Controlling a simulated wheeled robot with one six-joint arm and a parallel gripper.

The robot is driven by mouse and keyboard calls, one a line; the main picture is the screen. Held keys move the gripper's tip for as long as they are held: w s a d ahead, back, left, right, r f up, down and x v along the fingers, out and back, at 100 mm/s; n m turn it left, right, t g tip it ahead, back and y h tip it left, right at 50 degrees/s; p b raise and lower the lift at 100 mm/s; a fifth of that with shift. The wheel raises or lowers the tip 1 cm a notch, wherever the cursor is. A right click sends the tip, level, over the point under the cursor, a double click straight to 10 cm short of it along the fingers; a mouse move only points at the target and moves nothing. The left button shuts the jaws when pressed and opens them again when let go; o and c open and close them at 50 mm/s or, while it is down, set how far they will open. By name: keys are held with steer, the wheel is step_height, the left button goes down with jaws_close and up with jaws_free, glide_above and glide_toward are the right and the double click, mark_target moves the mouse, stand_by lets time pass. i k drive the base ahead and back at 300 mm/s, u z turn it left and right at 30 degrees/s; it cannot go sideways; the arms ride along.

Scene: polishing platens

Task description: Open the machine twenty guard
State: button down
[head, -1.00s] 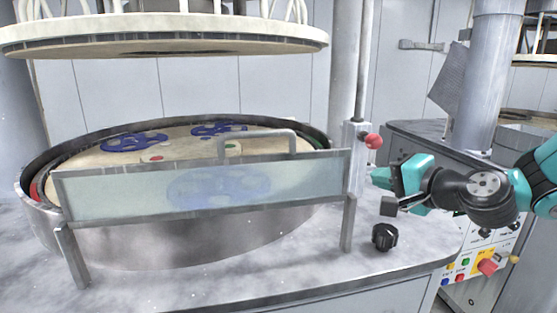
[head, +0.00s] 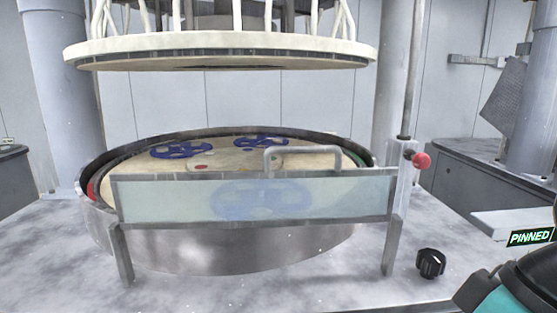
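The guard (head: 345,198) is a clear greenish panel in a grey metal frame. It stands upright on two legs in front of the round polishing platen. Its bent grey handle (head: 318,150) rises from the top edge, and nothing touches it. No machine number is legible on it. The platen (head: 235,158) sits inside a metal tub (head: 190,250) and carries blue carriers (head: 182,149). Part of my arm, dark and teal, shows at the lower right corner, well right of the guard. My gripper's fingers are not visible.
A white upper plate (head: 220,48) hangs above the platen. A red-knobbed lever (head: 421,160) sits on a post right of the guard. A black knob (head: 431,263) stands on the worktop. A "PINNED" sign (head: 530,237) shows at the right edge. The worktop in front is clear.

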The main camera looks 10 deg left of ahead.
mark_target(267, 173)
steer(key=u, duration=0.55)
steer(key=k, duration=1.3)
steer(key=z, duration=0.05)
steer(key=i, duration=0.5)
steer(key=z, duration=0.75)
steer(key=i, duration=0.7)
steer(key=u, duration=0.55)
steer(key=i, duration=0.65)
steer(key=u, duration=0.65)
